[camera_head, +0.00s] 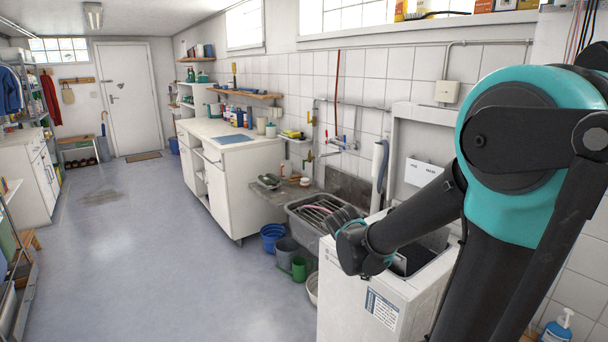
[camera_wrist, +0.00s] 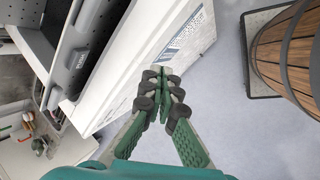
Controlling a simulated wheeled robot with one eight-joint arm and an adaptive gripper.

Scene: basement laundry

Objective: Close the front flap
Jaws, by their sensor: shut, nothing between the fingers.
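The white top-loading machine (camera_head: 362,292) stands at the right in the head view, its top open over a dark interior. In the wrist view its white side (camera_wrist: 135,60) carries a printed label, and a dark grey part with small lettering (camera_wrist: 88,50) lies along the opening. A perforated metal surface (camera_wrist: 22,40) shows inside. I cannot tell for certain which part is the front flap. My gripper (camera_wrist: 163,80) is shut and empty, beside the machine's labelled side; contact is unclear. In the head view my arm crosses the machine and hides part of its top.
A wooden barrel (camera_wrist: 285,55) stands on a dark-edged base at the wrist view's right. A soap bottle (camera_head: 558,326) is at lower right.

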